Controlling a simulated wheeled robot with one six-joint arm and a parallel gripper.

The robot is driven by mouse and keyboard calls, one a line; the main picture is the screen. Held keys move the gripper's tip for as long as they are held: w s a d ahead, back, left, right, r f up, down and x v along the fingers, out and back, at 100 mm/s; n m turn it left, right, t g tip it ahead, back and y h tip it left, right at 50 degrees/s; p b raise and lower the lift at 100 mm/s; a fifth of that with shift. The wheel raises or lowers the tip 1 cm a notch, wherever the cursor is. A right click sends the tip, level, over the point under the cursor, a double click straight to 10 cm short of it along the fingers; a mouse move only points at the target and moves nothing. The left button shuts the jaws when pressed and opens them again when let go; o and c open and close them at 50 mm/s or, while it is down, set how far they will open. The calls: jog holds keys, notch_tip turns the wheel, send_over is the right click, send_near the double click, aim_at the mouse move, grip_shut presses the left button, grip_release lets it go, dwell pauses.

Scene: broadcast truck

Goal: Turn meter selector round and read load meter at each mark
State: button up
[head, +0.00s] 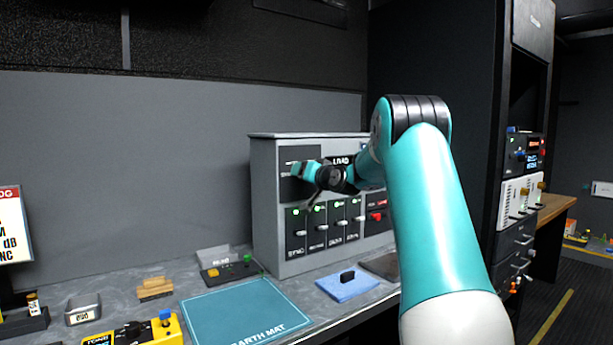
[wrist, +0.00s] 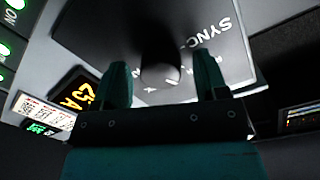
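The meter selector is a dark round knob (wrist: 160,68) on a black plate marked SYNC in the wrist view. My gripper (wrist: 161,84) has its two teal fingers apart, one on each side of the knob, with gaps showing between fingers and knob. In the head view my gripper (head: 304,171) is at the upper left of the grey panel (head: 262,200) and hides the knob. A display with amber characters (wrist: 78,94), seemingly the load meter, shows at the left in the wrist view, tilted and partly cut off. I cannot read it surely. A LOAD label (head: 341,160) shows in the head view, partly behind my arm.
A row of switches with green lights (head: 318,227) lies below my gripper on the panel. On the bench are a teal earth mat (head: 245,308), a blue pad (head: 345,288) with a black block and a yellow device (head: 168,329). A dark rack stands right.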

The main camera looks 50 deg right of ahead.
jog(key=f+b+v, duration=0.1)
jog(key=b+v, duration=0.3)
jog(key=v, duration=1.3)
jog(key=shift+s+r+b, duration=0.2)
jog(key=shift+r+b, duration=0.15)
jog(key=shift+r, duration=0.15)
jog(key=w+a+f+n+g+y+p, duration=0.1)
jog(key=a+f+n+g+y+p, duration=0.15)
jog(key=a, duration=0.75)
jog(key=w+a+f+n+g+y+p, duration=0.1)
jog(key=a+n+g+y, duration=0.2)
jog(key=a, duration=0.7)
jog(key=w+a+f+n+g+y+p, duration=0.15)
jog(key=a+y, duration=0.25)
jog(key=a, duration=0.6)
jog(key=s+a+f+n+g+p, duration=0.1)
jog(key=s+a+f+n+g, duration=0.25)
jog(key=s+a, duration=0.65)
jog(key=s+a+f+n+g+p, duration=0.2)
jog(key=s+a+n+g, duration=0.2)
jog(key=s, duration=0.9)
jog(key=a+g, duration=0.2)
jog(key=a, duration=0.1)
jog(key=shift+s+n+h, duration=0.2)
jog(key=shift+n+h, duration=0.15)
